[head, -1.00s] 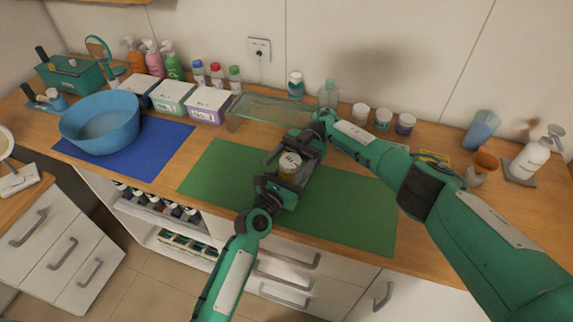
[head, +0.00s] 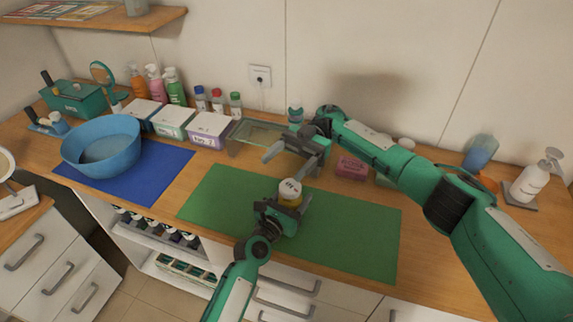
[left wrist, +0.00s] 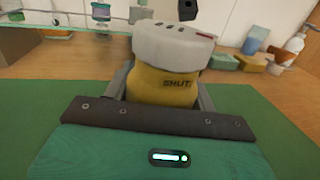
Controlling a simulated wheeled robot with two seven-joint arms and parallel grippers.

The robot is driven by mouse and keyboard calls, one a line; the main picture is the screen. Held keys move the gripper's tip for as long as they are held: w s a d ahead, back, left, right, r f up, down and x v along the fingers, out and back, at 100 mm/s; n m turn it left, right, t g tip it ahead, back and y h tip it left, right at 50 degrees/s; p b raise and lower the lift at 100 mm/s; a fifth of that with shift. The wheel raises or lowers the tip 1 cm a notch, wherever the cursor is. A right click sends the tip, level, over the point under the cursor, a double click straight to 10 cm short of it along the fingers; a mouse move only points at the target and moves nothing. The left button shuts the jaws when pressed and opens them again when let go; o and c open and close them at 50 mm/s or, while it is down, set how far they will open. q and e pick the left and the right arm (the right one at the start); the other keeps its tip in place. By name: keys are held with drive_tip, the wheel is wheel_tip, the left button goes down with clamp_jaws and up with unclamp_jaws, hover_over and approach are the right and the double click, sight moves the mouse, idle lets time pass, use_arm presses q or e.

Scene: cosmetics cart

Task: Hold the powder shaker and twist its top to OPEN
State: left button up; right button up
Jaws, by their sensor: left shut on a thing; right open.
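The powder shaker (head: 290,193) has a yellow body and a white top. It stands upright over the green mat (head: 345,222). In the left wrist view the shaker's body (left wrist: 163,86) reads "SHUT" just below the white top (left wrist: 172,45). My left gripper (head: 283,212) is shut on the shaker's body from the front. My right gripper (head: 292,160) is open and empty, above and behind the shaker, apart from its top. Whether the shaker's base touches the mat is hidden by my left gripper.
A blue bowl (head: 102,144) stands on a blue mat at left. Labelled boxes (head: 210,129) and a glass tray (head: 258,136) line the back. A pink block (head: 351,167) lies behind the green mat. A white pump bottle (head: 530,180) stands far right. The green mat's right part is clear.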

sight(290, 186)
drive_tip(key=f+n+t+h, duration=0.1)
drive_tip(key=f+t+h, duration=0.1)
drive_tip(key=t, duration=0.3)
drive_tip(key=w+f+n+t+h, duration=0.1)
drive_tip(key=f+n+t+h, duration=0.1)
drive_tip(key=t+h, duration=0.3)
drive_tip(key=d+f+n+t+h, duration=0.1)
drive_tip(key=f+t+h, duration=0.2)
drive_tip(key=f+t, duration=0.1)
drive_tip(key=shift+w+f+t, duration=0.1)
drive_tip(key=shift+w+t, duration=0.05)
drive_tip(key=shift+t, duration=0.25)
idle(0.4)
